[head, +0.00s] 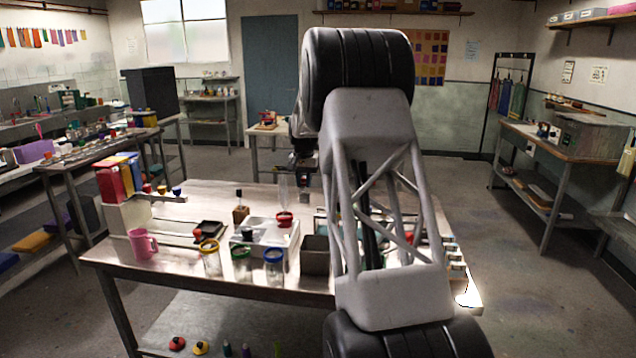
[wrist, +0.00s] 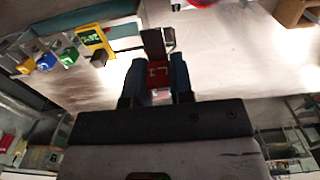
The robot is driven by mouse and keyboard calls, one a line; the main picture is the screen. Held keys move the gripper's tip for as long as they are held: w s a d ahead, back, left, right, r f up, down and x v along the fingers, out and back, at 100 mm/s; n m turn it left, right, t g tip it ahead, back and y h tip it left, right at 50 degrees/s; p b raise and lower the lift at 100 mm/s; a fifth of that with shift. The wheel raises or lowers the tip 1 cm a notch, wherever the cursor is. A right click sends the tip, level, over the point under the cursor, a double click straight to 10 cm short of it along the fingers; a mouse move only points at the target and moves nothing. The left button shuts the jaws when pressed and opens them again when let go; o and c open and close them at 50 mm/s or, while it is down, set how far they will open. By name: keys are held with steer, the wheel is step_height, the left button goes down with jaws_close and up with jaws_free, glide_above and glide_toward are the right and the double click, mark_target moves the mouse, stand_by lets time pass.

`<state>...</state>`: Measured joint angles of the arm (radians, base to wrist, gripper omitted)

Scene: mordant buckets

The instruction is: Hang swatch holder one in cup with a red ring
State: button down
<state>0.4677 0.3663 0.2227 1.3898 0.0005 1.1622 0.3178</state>
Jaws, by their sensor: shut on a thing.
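My gripper (wrist: 160,78) is shut on a small red block with a pale mark, swatch holder one (wrist: 158,70), between its two blue fingers. A dark flat piece stands out beyond the block. In the head view my gripper (head: 304,160) is small and dark above the table's far side, and the holder is hard to make out there. A red rounded edge (wrist: 200,2) at the top of the wrist view may be the red ring, mostly cut off. In the head view no red-ringed cup shows clearly; my arm hides part of the table.
Clear cups with yellow (head: 210,246), green (head: 241,252) and blue (head: 273,255) rings stand near the front edge. A red-based clear tube (head: 284,217) stands behind them. A pink mug (head: 142,245) is at left. Blue, green and yellow pieces (wrist: 46,61) show in the wrist view.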

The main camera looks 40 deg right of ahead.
steer(key=w+a, duration=0.2)
steer(key=a, duration=0.5)
steer(key=shift+w+r, duration=0.15)
steer(key=shift+r, duration=0.25)
steer(key=shift+a, duration=0.1)
steer(key=shift+f, duration=0.25)
steer(key=shift+f, duration=5.1)
steer(key=c, duration=0.9)
jaws_free()
steer(key=shift+r, duration=0.1)
